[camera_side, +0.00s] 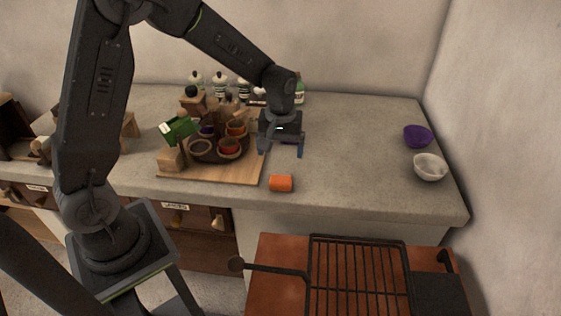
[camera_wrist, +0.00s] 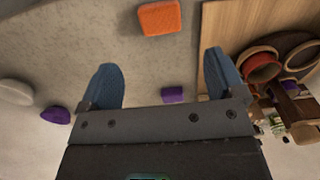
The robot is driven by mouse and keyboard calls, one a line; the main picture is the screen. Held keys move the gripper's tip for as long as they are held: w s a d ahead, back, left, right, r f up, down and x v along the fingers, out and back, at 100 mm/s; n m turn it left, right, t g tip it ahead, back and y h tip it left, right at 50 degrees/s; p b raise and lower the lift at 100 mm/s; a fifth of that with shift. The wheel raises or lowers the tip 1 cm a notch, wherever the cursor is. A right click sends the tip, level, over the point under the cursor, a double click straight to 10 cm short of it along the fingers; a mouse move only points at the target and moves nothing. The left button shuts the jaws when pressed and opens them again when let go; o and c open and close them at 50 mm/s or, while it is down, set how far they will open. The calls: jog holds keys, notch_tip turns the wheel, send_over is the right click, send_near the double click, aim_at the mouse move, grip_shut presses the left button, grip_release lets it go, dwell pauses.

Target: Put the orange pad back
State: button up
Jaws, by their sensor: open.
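The orange pad (camera_side: 281,183) lies on the grey counter near its front edge, just off the right side of the wooden board. In the wrist view the orange pad (camera_wrist: 160,17) is at the top, ahead of the fingers and apart from them. My gripper (camera_side: 282,151) is above the counter, behind the pad. In the wrist view my gripper (camera_wrist: 163,78) has its blue fingers spread with nothing held between them. A small purple block (camera_wrist: 173,95) shows beyond the gap between the fingers, and it is partly hidden behind the gripper in the side view.
A wooden board (camera_side: 225,173) left of the pad bears a round dark tray with several small bowls, and a green box (camera_side: 178,130). Bottles stand behind. A purple bowl (camera_side: 418,136) and a white bowl (camera_side: 430,168) sit right. The counter between is clear. A rack (camera_side: 358,270) is in front.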

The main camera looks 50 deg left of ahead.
jog(key=s+d+r+m+t, duration=0.2)
jog(key=s+r+m, duration=0.2)
jog(key=s+r, duration=0.6)
jog(key=s+d+r+m+t, duration=0.2)
jog(key=s+r+m, duration=0.3)
jog(key=s, duration=0.5)
jog(key=shift+s+r+t, duration=0.2)
jog(key=shift+r+t, duration=0.45)
jog(key=shift+t, duration=0.15)
jog(key=shift+d, duration=0.1)
